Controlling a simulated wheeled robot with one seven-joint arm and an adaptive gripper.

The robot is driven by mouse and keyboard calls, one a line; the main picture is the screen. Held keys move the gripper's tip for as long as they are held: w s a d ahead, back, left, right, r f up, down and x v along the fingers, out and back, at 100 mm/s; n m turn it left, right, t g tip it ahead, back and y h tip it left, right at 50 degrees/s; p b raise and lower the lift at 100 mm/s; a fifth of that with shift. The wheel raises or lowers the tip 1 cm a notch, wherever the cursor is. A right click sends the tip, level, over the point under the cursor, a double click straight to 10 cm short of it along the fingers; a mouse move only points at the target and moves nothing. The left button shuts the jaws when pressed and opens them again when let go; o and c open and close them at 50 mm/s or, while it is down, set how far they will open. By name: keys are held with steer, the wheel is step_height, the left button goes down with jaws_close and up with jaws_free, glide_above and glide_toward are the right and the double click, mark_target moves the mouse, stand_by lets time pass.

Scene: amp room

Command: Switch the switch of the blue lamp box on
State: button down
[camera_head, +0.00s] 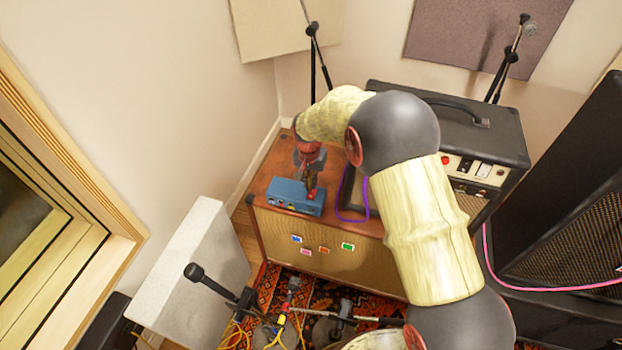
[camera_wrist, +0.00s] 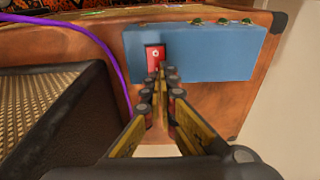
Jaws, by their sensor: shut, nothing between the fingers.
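The blue lamp box (camera_head: 290,196) lies on top of the wooden cabinet (camera_head: 275,178) in the head view. In the wrist view the blue lamp box (camera_wrist: 215,55) shows a red switch (camera_wrist: 154,53) near one end and several green-and-gold round parts along its far edge. My gripper (camera_wrist: 162,72) is shut and empty. Its fingertips are right at the red switch in the picture and cover part of it. In the head view my gripper (camera_head: 311,194) points down over the right end of the box. I cannot tell whether the fingertips touch the switch.
A black amplifier (camera_head: 480,130) stands right of the box. A purple cable (camera_head: 343,190) runs beside it, also in the wrist view (camera_wrist: 90,37). Microphone stands (camera_head: 313,65) rise behind. Small coloured stickers (camera_head: 323,250) are on the cabinet front. Cabinet top left of the box is bare.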

steer(key=shift+w+f, duration=0.1)
steer(key=shift+f, duration=0.4)
